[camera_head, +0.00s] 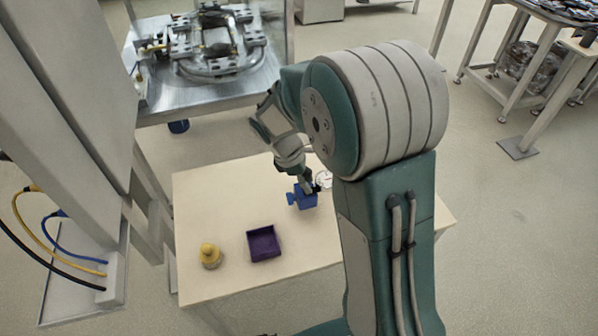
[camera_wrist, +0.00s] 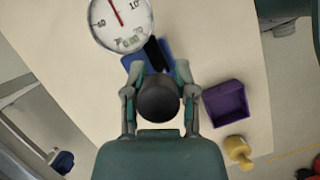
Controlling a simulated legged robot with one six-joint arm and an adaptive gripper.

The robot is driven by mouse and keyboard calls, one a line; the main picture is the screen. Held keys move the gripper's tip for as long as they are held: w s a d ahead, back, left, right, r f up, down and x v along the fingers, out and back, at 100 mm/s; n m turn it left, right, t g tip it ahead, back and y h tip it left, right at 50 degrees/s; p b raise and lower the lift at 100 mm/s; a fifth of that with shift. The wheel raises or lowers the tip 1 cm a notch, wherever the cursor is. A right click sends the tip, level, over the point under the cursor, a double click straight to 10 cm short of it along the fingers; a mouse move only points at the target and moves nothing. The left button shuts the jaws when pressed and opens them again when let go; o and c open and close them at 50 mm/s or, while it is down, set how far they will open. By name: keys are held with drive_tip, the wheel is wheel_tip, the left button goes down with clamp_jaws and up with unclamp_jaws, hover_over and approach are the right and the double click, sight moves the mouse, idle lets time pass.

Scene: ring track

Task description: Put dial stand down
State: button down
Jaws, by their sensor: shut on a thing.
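The dial stand has a blue base (camera_head: 303,199), a dark post and a white round dial with a red needle. In the wrist view, the dial (camera_wrist: 121,20) is at the top, left of the post, and the blue base (camera_wrist: 134,62) shows partly behind the post. My gripper (camera_wrist: 158,100) is shut on the stand's dark, round-topped post, one finger on each side. In the head view, my gripper (camera_head: 306,184) is just above the blue base, near the table's far right part. I cannot tell whether the base touches the table.
The pale table (camera_head: 215,190) also bears an open purple tray (camera_head: 264,257) and a yellow knobbed piece (camera_head: 210,256), both nearer the front. A metal workstation (camera_head: 205,95) stands beyond the far edge, and a grey column is at left.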

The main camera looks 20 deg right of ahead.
drive_tip(key=shift+f, duration=1.5)
drive_tip(key=shift+c, duration=2.1)
unclamp_jaws()
